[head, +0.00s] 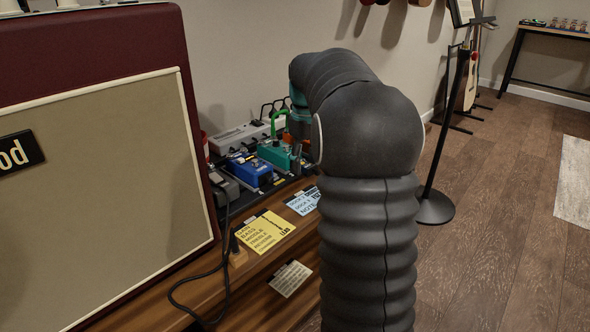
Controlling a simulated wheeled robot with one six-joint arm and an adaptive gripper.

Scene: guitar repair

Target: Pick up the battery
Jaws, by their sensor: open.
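I cannot make out a battery in the head view; my arm hides part of the bench. My gripper (299,138) shows only in part at the left edge of my arm. It points down over the row of effect pedals, close to the green pedal (278,154). Its jaws are open. Whether anything lies between or under the fingers is hidden.
A large amplifier (110,190) stands left. A black stand (436,208) is on the floor right.

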